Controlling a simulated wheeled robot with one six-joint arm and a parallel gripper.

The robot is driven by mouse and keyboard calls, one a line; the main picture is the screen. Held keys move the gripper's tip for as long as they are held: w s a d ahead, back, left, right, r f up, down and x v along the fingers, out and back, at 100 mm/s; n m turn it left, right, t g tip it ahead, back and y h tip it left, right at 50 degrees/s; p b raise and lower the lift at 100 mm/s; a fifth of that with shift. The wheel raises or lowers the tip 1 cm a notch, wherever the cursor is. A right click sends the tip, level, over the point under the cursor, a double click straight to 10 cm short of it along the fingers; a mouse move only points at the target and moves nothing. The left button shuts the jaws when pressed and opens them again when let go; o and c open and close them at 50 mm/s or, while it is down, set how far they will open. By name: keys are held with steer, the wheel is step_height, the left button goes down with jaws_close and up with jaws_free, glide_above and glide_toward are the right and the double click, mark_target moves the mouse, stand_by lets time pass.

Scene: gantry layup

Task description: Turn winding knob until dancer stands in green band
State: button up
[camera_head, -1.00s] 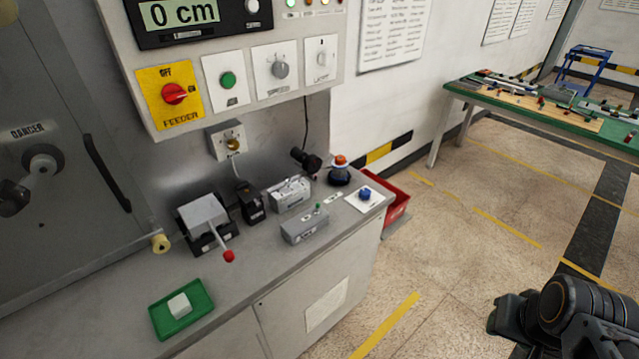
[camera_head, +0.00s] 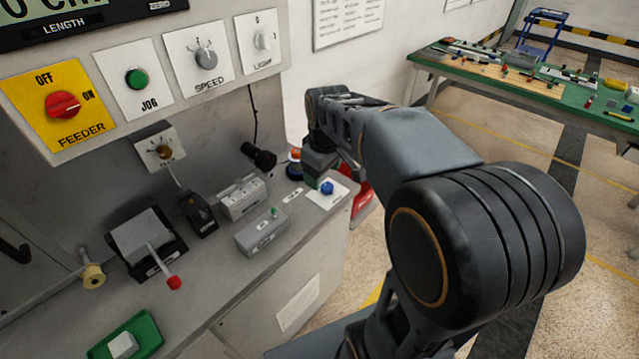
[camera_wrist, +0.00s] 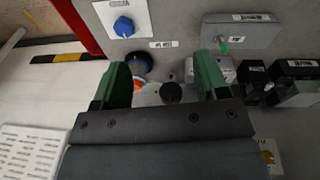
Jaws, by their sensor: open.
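A blue knob (camera_head: 327,187) sits on a white plate at the right end of the grey worktop; it also shows in the wrist view (camera_wrist: 124,27). A brass knob (camera_head: 164,152) is on a small wall plate under the panel. I cannot read which knob is the winding one. No dancer or green band can be made out. My gripper (camera_head: 318,163) is over the right end of the worktop, just behind the blue knob in the head view. In the wrist view its green fingers (camera_wrist: 165,75) are apart with nothing held between them; the blue knob lies beyond them.
An orange-topped dark object (camera_wrist: 138,72) and a black round part (camera_wrist: 171,93) show between the fingers. Grey boxes (camera_head: 262,232) and a red-tipped lever (camera_head: 174,282) stand to the left. The feeder switch (camera_head: 63,105) and speed knob (camera_head: 206,58) are on the panel above.

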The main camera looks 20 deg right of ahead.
mark_target(327, 186)
steer(key=w+d+f+n+g, duration=0.25)
steer(key=w+d+n, duration=0.35)
steer(key=w, duration=0.4)
steer(key=shift+t, duration=0.35)
step_height(327, 186, down, 14)
steer(key=shift+w+f, duration=0.1)
steer(key=shift+c, duration=0.4)
